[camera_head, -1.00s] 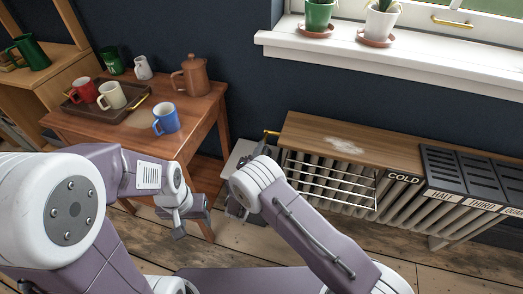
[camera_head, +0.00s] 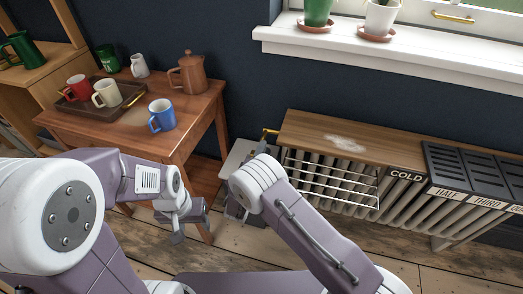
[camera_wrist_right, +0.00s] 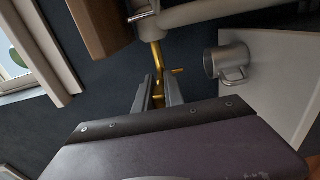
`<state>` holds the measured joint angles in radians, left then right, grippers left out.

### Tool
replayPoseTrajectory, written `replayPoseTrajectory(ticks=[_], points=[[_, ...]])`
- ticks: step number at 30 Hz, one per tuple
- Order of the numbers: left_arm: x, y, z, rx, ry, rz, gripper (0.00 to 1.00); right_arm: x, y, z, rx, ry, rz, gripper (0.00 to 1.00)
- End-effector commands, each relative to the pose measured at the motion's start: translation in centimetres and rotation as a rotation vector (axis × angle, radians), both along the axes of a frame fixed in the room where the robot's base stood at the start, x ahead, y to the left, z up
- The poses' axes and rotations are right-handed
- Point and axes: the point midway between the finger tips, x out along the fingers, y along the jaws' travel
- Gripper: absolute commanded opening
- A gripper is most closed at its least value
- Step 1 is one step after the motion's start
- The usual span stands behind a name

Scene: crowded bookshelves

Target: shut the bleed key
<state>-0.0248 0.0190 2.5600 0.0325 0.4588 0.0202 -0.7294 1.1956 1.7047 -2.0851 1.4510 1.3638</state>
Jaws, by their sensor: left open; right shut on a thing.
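The brass bleed key (camera_wrist_right: 158,92) is in the right wrist view, at the lower end of brass pipework on the radiator's end. My right gripper (camera_wrist_right: 158,84) is shut on it, one finger on each side. The fingers hide part of the key, so its exact angle is hard to tell. In the head view a bit of brass (camera_head: 270,131) shows at the radiator's left end, and my right arm covers the rest. My left gripper (camera_head: 183,217) is open and empty, in front of the wooden table.
A metal mug (camera_wrist_right: 229,63) is beside the key on a pale surface (camera_wrist_right: 275,80). The slatted radiator (camera_head: 330,180) has a wooden top (camera_head: 400,150) and a wire rack. The wooden table (camera_head: 200,110) holds a tray (camera_head: 118,110), several mugs and a brown pot (camera_head: 188,73).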

Motion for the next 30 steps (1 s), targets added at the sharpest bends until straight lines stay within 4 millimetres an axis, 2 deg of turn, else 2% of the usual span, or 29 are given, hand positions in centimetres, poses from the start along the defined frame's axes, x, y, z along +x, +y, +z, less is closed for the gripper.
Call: replayPoseTrajectory(ticks=[14,15,17,18,26,30], points=[[0.0,0.0,-0.1,0.000,0.000,0.000,0.55,-0.1,0.0,-0.2,0.013,0.001,0.002,0.00],[0.0,0.0,-0.1,0.000,0.000,0.000,0.55,-0.1,0.0,-0.2,0.013,0.001,0.002,0.16],[0.0,0.0,-0.1,0.000,0.000,0.000,0.55,-0.1,0.0,-0.2,0.013,0.001,0.002,0.33],[0.0,0.0,-0.1,0.000,0.000,0.000,0.55,-0.1,0.0,-0.2,0.013,0.000,0.002,0.35],[0.0,0.0,0.0,0.000,0.000,0.000,0.55,-0.1,0.0,-0.1,0.012,-0.002,0.001,0.35],[0.0,0.0,0.8,0.000,0.000,0.000,0.55,-1.6,0.7,0.2,0.011,0.001,0.004,0.35]])
